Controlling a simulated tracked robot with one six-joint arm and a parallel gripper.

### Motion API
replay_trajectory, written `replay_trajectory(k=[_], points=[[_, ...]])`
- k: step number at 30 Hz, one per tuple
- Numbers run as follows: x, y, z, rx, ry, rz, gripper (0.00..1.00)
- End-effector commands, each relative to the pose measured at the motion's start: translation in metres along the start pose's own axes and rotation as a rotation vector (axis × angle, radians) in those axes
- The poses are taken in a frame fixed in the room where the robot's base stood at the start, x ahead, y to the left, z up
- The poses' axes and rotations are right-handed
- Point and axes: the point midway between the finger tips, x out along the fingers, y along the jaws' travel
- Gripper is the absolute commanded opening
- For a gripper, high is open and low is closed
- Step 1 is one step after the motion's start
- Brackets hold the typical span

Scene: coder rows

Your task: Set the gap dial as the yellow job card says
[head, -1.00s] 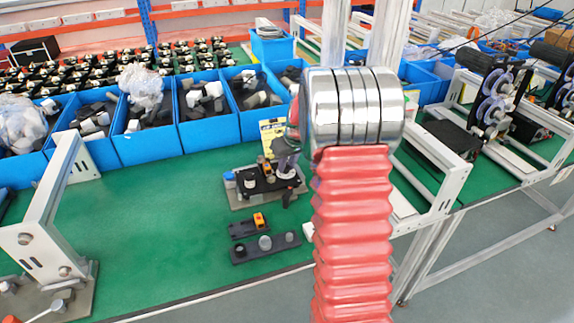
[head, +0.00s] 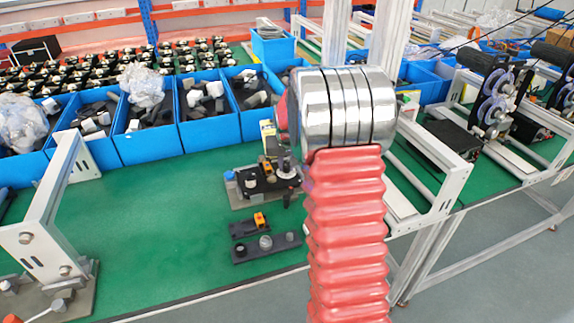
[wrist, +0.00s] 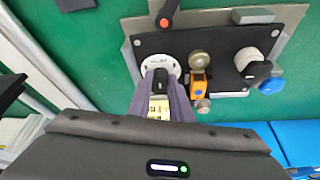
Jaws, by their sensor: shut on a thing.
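The gap dial is a white disc (wrist: 153,62) with marks on a black plate (wrist: 215,45) in the wrist view. My gripper (wrist: 162,82) is over it, its two grey fingers shut on the black dial knob (wrist: 160,76). A piece of the yellow job card (wrist: 158,108) shows between the fingers; its text is too small to read. In the head view the card (head: 267,129) stands behind the fixture, mostly hidden by my wrist. The fixture's base plate (head: 238,202) shows there, with my gripper at its right end.
An orange block (wrist: 199,82), a silver ball knob (wrist: 200,60), a white knob (wrist: 247,59) and a blue knob (wrist: 271,86) are beside the dial. A dark strip with knobs (head: 266,246) lies in front. Blue bins (head: 207,125) stand behind.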

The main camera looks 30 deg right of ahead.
Motion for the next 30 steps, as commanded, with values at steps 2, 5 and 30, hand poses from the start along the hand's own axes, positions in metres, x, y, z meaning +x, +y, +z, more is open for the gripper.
replay_trajectory(k=[2,5,30], points=[[0.0003,0.0001,0.0010,0.000,-0.003,0.001,0.00],[0.0003,0.0001,0.0011,0.000,-0.003,0.001,0.00],[-0.0094,-0.0004,-0.0003,-0.002,0.001,0.000,0.38]])
